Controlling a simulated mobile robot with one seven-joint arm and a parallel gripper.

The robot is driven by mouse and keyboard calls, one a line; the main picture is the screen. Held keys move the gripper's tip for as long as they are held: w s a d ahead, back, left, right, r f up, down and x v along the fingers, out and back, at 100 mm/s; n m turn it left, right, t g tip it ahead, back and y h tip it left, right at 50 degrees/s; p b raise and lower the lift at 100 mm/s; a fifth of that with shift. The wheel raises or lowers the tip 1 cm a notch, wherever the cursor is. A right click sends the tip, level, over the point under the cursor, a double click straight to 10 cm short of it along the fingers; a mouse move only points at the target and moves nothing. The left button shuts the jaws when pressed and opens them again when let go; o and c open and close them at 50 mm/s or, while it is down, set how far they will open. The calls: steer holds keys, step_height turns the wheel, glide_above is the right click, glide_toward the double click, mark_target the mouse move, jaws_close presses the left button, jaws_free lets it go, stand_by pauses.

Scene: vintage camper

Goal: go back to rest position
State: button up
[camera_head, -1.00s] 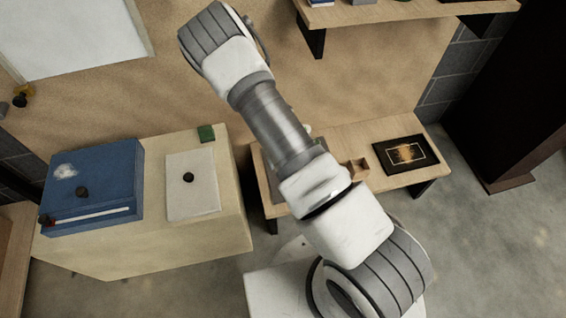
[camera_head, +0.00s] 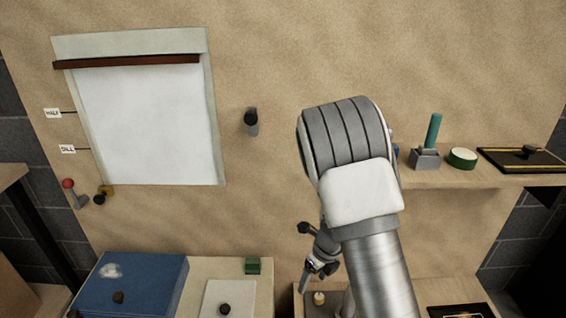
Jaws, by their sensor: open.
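My arm (camera_head: 372,260) rises from the bottom edge in the head view, with its thick grey-banded elbow joint in front of the wall panel. My gripper (camera_head: 309,278) shows small and dark just left of the arm, partly hidden by it. It is open, and I see nothing held in it. It is above the low wooden shelf, near a small pale yellow-topped item (camera_head: 319,299). I cannot tell the exact gap between them.
A blue box (camera_head: 135,283), a white sheet with a dark knob (camera_head: 225,309) and a green block (camera_head: 253,266) are on the left cabinet. A framed white blind (camera_head: 146,125) hangs above. The right shelf holds a teal-handled tool (camera_head: 432,133), a green round tin (camera_head: 462,158) and a dark tray (camera_head: 520,159).

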steer(key=s+r+n+t+y, duration=0.1)
steer(key=s+r+n, duration=0.3)
steer(key=r+n, duration=0.55)
steer(key=s+r+n+t+y, duration=0.1)
steer(key=s+r+n, duration=0.4)
steer(key=r, duration=0.8)
steer(key=s+d+r+n+t+h, duration=0.2)
steer(key=s+d+r+n, duration=0.1)
steer(key=s+r+n, duration=0.3)
steer(key=s+d+r+n+t+h, duration=0.1)
steer(key=s+d+r+n+h, duration=0.2)
steer(key=s+n, duration=0.45)
step_height(320, 180, up, 18)
steer(key=y+p, duration=0.1)
steer(key=p, duration=1.6)
steer(key=shift+w+a+n+p, duration=0.2)
steer(key=shift+n+p, duration=0.1)
steer(key=shift+n, duration=0.1)
steer(key=shift+d, duration=0.1)
